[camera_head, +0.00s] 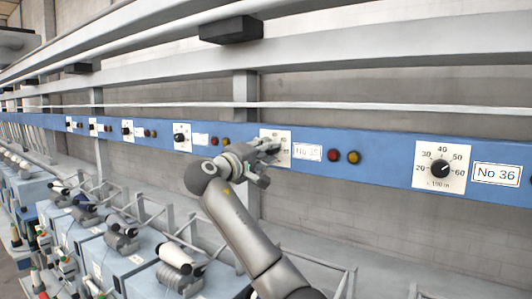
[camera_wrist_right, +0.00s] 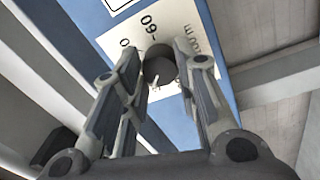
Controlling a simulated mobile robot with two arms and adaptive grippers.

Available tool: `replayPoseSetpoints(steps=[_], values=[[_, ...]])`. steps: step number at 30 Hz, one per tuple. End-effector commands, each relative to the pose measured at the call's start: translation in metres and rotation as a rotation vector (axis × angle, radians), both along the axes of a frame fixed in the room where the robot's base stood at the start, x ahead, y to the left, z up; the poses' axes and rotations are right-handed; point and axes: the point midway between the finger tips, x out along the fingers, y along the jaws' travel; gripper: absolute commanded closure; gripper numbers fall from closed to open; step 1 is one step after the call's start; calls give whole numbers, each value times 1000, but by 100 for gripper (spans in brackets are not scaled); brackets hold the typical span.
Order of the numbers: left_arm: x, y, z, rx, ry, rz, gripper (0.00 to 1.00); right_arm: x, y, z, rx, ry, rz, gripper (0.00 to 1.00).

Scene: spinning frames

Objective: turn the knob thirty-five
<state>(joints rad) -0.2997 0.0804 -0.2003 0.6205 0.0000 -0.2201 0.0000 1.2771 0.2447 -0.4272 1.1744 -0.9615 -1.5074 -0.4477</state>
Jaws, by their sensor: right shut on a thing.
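The No 35 label (camera_head: 307,152) is on the blue rail, just right of a white dial plate (camera_head: 284,161). My right gripper (camera_head: 270,148) is at this plate and hides its knob in the head view. In the right wrist view, the dark round knob (camera_wrist_right: 159,66) sits on the white plate (camera_wrist_right: 128,38), between the two fingers of my right gripper (camera_wrist_right: 162,78). The fingers are shut on the knob, one on each side. The scale beside it reads 60. My left gripper is not in view.
A red button (camera_head: 333,155) and a yellow one (camera_head: 353,157) are right of the label. Knob 36 (camera_head: 440,168) with its No 36 label (camera_head: 497,173) is farther right. Spinning machinery (camera_head: 178,258) stands below the rail at left; grey bars run above.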

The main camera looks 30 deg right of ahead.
Motion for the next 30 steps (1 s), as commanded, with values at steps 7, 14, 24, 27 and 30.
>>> replayPoseSetpoints(steps=[7, 14, 24, 27, 30], values=[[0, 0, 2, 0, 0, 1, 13, 0, 0, 1, -50, 120, 3, 96], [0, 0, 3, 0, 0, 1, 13, 0, 0, 0, -72, 171, 3, 96], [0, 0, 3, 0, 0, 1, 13, 0, 0, 0, -76, 182, 3, 96], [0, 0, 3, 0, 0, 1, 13, 0, 0, 0, -76, 182, 2, 96], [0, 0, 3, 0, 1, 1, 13, 0, 0, 0, -76, 181, 2, 63]])
